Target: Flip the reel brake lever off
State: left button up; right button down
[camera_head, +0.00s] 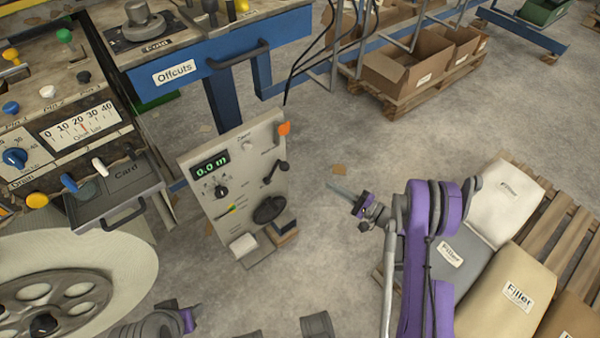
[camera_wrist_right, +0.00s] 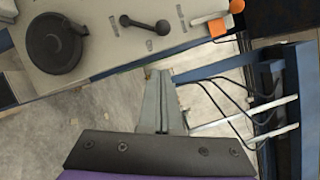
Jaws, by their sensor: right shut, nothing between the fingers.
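The grey upright control panel (camera_head: 235,185) stands mid-floor with a 0.0 m display. At its top right corner is a lever with an orange tip (camera_head: 284,128); it also shows in the right wrist view (camera_wrist_right: 218,27). A black lever (camera_head: 275,172) sits below it and also shows in the wrist view (camera_wrist_right: 146,25). The small labels are unreadable, so I cannot tell which is the reel brake lever. My right gripper (camera_head: 335,189) is shut and empty, to the right of the panel and apart from it. In the wrist view its fingers (camera_wrist_right: 160,85) point toward the panel's edge.
A black round knob (camera_head: 269,209) is low on the panel. A large reel (camera_head: 60,290) and a card tray (camera_head: 115,195) are at left. A blue Offcuts bench (camera_head: 215,70) stands behind. Filler sacks (camera_head: 500,205) lie on pallets at right.

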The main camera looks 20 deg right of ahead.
jog(key=shift+s+d+f+t, duration=0.2)
jog(key=shift+d+f+t, duration=0.1)
jog(key=shift+d+f, duration=0.15)
jog(key=s+a+r+b+x, duration=0.1)
jog(key=a+x, duration=0.1)
jog(key=x, duration=1.1)
jog(key=shift+s, duration=0.45)
jog(key=shift+r, duration=0.1)
